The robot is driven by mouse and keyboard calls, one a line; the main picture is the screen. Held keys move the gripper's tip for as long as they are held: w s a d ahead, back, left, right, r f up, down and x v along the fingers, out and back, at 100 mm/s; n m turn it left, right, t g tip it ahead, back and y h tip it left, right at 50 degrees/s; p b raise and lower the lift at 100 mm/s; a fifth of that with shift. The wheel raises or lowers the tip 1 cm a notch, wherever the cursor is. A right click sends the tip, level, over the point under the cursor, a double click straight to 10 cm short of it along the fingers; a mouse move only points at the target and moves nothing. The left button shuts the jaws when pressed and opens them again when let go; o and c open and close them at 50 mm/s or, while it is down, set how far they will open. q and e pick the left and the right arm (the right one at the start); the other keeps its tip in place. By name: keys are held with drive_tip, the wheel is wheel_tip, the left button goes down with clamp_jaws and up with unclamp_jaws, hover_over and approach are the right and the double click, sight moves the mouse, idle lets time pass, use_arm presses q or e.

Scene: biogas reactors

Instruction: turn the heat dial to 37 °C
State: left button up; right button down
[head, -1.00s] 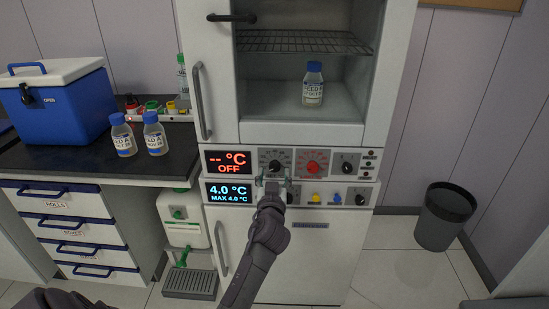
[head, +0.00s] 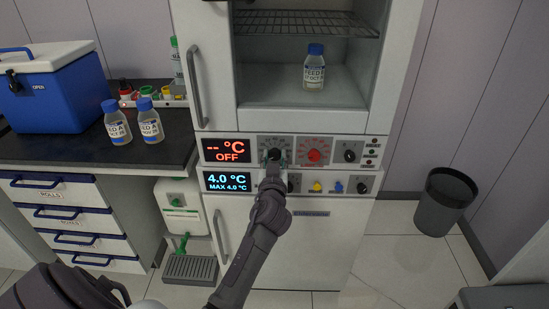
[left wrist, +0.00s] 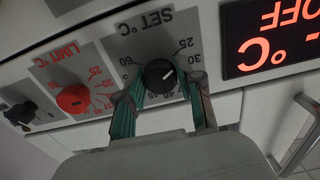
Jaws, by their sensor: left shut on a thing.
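The black SET °C dial (left wrist: 160,76) sits on the control panel, upside down in the left wrist view; it also shows in the head view (head: 275,154). Its white mark points toward the 25 and 30 side of the scale; the exact value is hard to read. My left gripper (head: 275,163) is shut on this dial, with a green-padded finger on each side of it. The red display (head: 227,150) beside it reads "-- °C" and "OFF". My right gripper is not in view.
The red LIMIT °C dial (head: 314,156) is next to the black dial. A blue display (head: 228,181) below reads 4.0 °C. A bottle (head: 314,72) stands in the open chamber above. A bench (head: 60,150) is at left, a bin (head: 444,205) at right.

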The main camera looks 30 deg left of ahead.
use_arm(q)
drive_tip(key=shift+m, duration=0.4)
drive_tip(key=m, duration=0.3)
drive_tip(key=shift+m+p, duration=0.3)
drive_tip(key=shift+p, duration=0.05)
drive_tip(key=m+p, duration=0.1)
drive_tip(key=m, duration=0.3)
drive_tip(key=shift+r+m, duration=0.1)
drive_tip(key=shift+m, duration=0.2)
drive_tip(key=m+p, duration=0.1)
drive_tip(key=m, duration=0.4)
drive_tip(key=shift+p, duration=0.35)
drive_tip(key=shift+m+p, duration=0.55)
drive_tip(key=shift+m, duration=1.55)
